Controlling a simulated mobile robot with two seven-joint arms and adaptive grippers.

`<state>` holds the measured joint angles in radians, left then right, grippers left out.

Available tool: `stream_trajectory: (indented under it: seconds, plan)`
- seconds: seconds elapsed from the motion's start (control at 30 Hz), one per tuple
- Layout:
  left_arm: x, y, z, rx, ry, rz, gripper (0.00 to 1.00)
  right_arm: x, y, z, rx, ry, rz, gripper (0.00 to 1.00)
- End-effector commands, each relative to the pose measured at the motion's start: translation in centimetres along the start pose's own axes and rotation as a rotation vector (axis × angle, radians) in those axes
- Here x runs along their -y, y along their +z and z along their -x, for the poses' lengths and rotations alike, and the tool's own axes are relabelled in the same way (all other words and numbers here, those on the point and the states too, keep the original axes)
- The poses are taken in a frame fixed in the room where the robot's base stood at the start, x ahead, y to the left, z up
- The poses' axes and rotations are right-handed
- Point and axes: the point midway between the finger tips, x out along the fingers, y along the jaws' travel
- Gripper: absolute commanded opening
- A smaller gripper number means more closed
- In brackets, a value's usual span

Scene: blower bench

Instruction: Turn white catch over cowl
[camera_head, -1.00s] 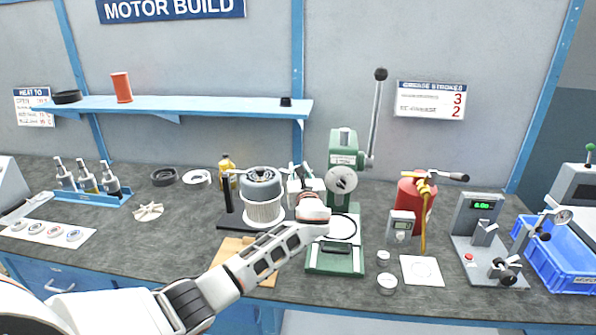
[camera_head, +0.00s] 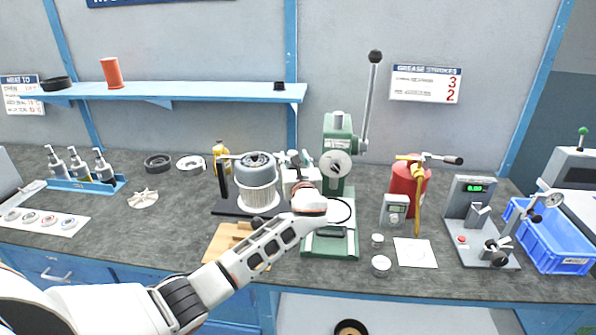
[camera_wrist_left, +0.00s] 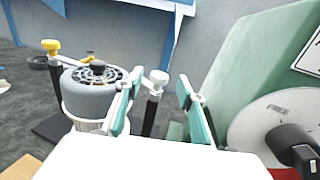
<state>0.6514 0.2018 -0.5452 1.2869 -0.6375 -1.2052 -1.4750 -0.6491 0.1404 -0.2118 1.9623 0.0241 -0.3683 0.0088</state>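The grey cowl (camera_head: 257,163) sits on a pale ribbed cylinder; it also shows at left in the left wrist view (camera_wrist_left: 88,92). The white catch (camera_wrist_left: 158,78) has a white knob at a black post, right of the cowl. A pale bar seems to reach left from it, partly behind a finger. A yellow-knobbed catch (camera_wrist_left: 50,47) stands on the cowl's other side, its bar reaching towards the cowl. My left gripper (camera_wrist_left: 160,98) is open, its teal-padded fingers on either side of the white knob in the picture; I cannot tell whether they touch it. My right gripper is not in view.
A green press (camera_head: 338,150) with a tall lever stands close right of my left gripper. A wooden block (camera_head: 222,240) lies in front of the cowl. A red canister (camera_head: 405,182) and a gauge stand (camera_head: 470,205) are further right.

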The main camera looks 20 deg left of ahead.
Motion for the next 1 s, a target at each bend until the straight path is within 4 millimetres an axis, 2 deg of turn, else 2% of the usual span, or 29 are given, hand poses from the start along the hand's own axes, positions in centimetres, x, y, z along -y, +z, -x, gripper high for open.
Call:
stream_trajectory:
  seconds: [0.2,0.4,0.6,0.87,0.9,1.0]
  plan:
    - [0.1,-0.2,4.7,-0.003,-0.003,0.002,0.39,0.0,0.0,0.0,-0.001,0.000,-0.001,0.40]
    - [0.1,-0.1,7.8,-0.002,-0.002,0.000,0.39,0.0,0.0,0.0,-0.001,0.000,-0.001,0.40]
    - [0.0,-0.1,9.2,-0.001,0.000,0.000,0.39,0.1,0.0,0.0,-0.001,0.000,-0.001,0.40]
    - [0.1,-0.1,9.3,-0.001,-0.001,0.000,0.39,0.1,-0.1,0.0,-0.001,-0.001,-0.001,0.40]
    - [0.1,-0.1,9.3,-0.001,-0.001,0.000,0.34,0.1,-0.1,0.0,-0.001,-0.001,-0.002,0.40]
    - [0.1,-0.1,9.3,-0.001,-0.001,0.000,0.08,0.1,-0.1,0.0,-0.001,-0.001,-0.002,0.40]
